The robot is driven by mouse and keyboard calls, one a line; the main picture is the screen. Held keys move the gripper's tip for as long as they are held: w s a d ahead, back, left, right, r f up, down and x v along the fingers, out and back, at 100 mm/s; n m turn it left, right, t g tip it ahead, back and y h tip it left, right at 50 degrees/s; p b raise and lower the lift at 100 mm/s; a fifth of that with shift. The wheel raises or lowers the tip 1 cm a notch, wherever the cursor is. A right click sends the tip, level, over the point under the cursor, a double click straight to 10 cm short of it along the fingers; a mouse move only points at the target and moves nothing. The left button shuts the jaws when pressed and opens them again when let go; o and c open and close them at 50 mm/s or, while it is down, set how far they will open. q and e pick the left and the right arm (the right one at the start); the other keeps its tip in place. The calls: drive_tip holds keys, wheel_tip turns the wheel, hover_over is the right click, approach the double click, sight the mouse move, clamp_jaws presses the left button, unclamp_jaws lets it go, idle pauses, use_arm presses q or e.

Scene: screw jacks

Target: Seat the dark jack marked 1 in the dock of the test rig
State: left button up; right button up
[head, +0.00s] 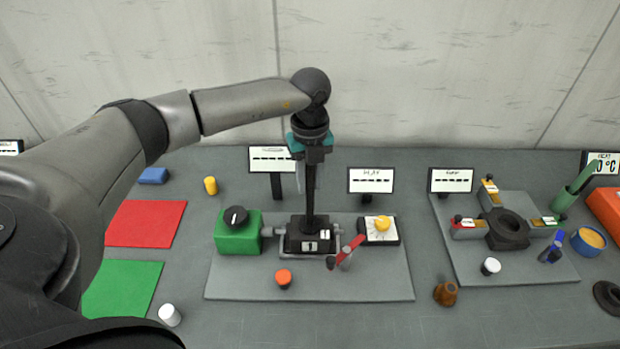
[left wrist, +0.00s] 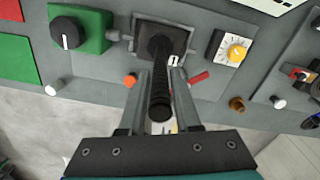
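The dark jack marked 1 (head: 308,242) stands upright at the dock of the test rig (head: 240,288), its base between grey fittings on both sides. I cannot tell how deep it sits. Its tall dark screw (left wrist: 160,90) rises toward my left gripper (head: 311,165). In the left wrist view my left gripper (left wrist: 160,103) has its two fingers apart, one on each side of the screw, with gaps showing. The gripper is above the jack's base and partly hides the screw's top in the head view. My right gripper is not in view.
The rig plate carries a green box with a black knob (head: 238,232), a red lever (head: 346,250), an orange button (head: 283,278) and a yellow dial (head: 381,225). A second plate with a dark ring (head: 507,228) stands right. Red (head: 145,230) and green mats lie left.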

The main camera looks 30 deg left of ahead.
use_arm(q)
drive_tip(key=o, duration=0.3)
wheel_tip(320, 180, up, 12)
drive_tip(key=shift+r+b, duration=0.15)
drive_tip(key=shift+b, duration=0.65)
